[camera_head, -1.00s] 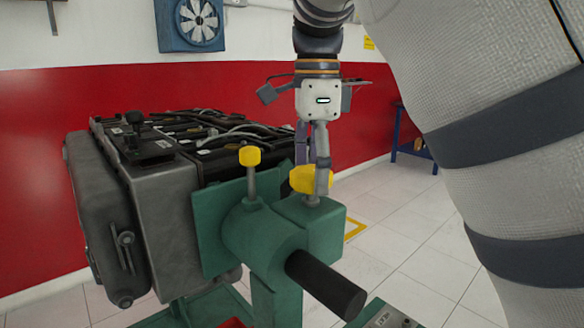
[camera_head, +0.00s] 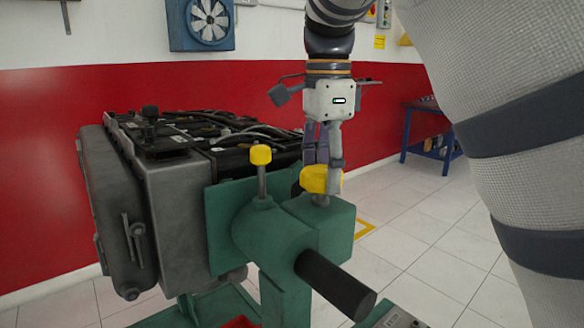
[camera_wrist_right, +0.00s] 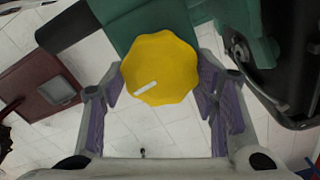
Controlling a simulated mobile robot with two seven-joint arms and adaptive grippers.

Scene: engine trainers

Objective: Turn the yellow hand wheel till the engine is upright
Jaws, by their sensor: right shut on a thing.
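The yellow hand wheel (camera_head: 313,179) sits on top of the green gearbox (camera_head: 326,226) of the engine stand. My right gripper (camera_head: 323,177) comes down from above with its fingers shut on the wheel. In the right wrist view the scalloped wheel (camera_wrist_right: 160,62), with a white mark, lies between the two purple-padded fingers (camera_wrist_right: 161,80). The engine (camera_head: 172,195) is a grey and black block with cables on top, fixed to the stand's green plate. Its cabled side faces up and it looks roughly level. My left gripper is not in view.
A yellow-capped pin (camera_head: 261,156) stands on the green housing left of the wheel. A black bar (camera_head: 335,285) sticks out toward me. A blue bench (camera_head: 432,135) stands at the back right. Tiled floor on the right is clear.

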